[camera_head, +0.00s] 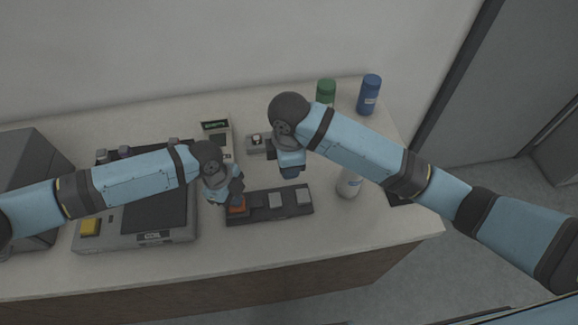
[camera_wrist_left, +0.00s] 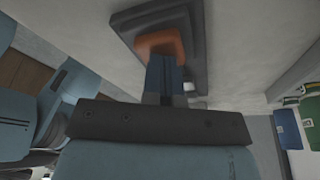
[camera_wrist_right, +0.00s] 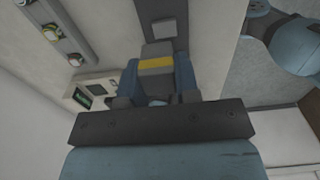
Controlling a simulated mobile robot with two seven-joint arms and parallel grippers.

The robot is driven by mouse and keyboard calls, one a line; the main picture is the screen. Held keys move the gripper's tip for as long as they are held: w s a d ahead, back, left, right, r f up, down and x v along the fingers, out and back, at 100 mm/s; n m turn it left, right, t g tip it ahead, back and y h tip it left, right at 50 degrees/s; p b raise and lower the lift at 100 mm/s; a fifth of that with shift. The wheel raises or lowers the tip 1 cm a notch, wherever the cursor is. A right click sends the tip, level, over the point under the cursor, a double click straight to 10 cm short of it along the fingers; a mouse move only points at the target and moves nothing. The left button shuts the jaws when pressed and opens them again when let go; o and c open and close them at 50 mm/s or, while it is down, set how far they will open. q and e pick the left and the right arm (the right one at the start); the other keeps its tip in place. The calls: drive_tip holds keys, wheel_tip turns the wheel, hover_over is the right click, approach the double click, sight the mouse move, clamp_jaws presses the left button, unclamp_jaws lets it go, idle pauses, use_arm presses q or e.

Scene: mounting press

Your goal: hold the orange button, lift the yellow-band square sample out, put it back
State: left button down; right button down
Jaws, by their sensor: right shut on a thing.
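The orange button (camera_head: 238,207) is at the left end of a dark strip-shaped station (camera_head: 268,213). My left gripper (camera_head: 237,190) is over it, fingers together, tips at the orange button (camera_wrist_left: 160,42) in the left wrist view; whether the button is pressed down I cannot tell. My right gripper (camera_wrist_right: 157,78) is shut on the grey square sample with the yellow band (camera_wrist_right: 156,64). In the head view the right gripper (camera_head: 290,174) is just behind the station, and the sample is hidden. The gap between sample and station is not clear.
A grey machine with a yellow button (camera_head: 90,227) stands at the left. A small green display (camera_head: 215,125) and a small grey fixture (camera_head: 256,141) are behind the station. A white bottle (camera_head: 348,184), a green bottle (camera_head: 326,92) and a blue bottle (camera_head: 370,94) stand to the right.

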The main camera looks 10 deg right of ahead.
drive_tip(key=shift+r, duration=0.6)
